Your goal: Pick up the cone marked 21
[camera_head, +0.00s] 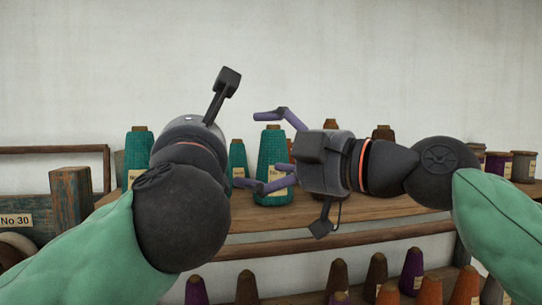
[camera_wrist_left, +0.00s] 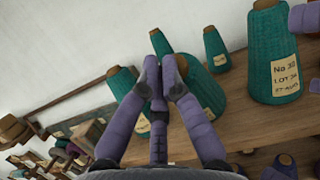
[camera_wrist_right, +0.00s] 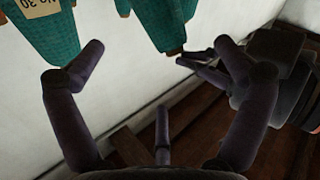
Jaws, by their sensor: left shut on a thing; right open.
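Several teal cones with paper labels stand on a wooden shelf; I read no 21 on any. One teal cone (camera_head: 273,152) stands between the spread fingers of my right gripper (camera_head: 249,149), which is open. My left gripper (camera_wrist_left: 160,75) has its fingers drawn together; its hand hides them in the head view. In the left wrist view a labelled teal cone (camera_wrist_left: 205,98) shows right behind them, and another teal cone (camera_wrist_left: 121,85) is at their left. Their hold is on what looks like a teal cone, mostly hidden. A larger cone (camera_wrist_left: 272,60) reads No 32.
Cones in brown, orange and purple stand on a lower shelf (camera_head: 300,288). Brown cones and spools (camera_head: 523,165) stand at the right of the upper shelf (camera_head: 340,212). A wooden post (camera_head: 75,203) and a No 30 box (camera_head: 22,220) are at left. Both hands are close together.

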